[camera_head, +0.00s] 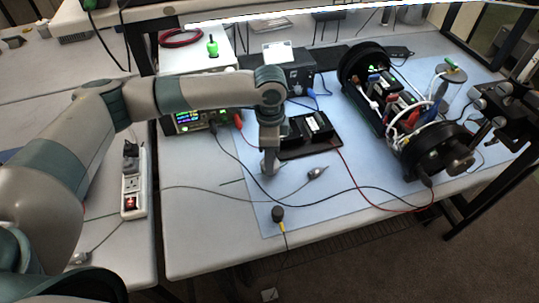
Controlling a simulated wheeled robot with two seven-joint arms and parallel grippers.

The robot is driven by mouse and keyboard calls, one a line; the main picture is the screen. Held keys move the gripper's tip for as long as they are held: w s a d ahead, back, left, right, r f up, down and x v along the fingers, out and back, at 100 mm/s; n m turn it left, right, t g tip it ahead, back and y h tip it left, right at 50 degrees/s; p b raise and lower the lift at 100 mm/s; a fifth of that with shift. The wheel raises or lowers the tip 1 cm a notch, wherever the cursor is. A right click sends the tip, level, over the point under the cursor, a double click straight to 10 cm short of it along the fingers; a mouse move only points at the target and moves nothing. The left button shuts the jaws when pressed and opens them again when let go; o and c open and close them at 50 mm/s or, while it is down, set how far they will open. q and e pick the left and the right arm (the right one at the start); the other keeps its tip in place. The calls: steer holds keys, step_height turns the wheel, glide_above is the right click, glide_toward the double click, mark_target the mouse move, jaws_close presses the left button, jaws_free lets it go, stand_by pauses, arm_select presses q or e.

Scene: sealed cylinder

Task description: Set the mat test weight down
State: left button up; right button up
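My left arm reaches in from the left over the blue mat (340,205). Its gripper (269,168) points down close to the mat, left of a black tray (318,147). The gripper is small and partly merged with the wrist, so I cannot tell whether its fingers are open or shut, or whether they hold a weight. I cannot pick out the test weight for certain. A small silver piece on a cable (317,173) lies on the mat to the gripper's right. My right gripper is not in view.
An open black-ended cylinder (433,150) with boards and wires lies at the right. A power supply (190,122) stands behind the arm. Red and black leads cross the mat. A dark plug with a yellow collar (278,214) sits near the front edge.

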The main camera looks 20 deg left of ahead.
arm_select(q)
steer(key=shift+f, duration=0.3)
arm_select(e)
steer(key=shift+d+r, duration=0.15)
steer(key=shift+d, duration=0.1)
arm_select(q)
steer(key=o, duration=1.4)
steer(key=shift+f, duration=0.15)
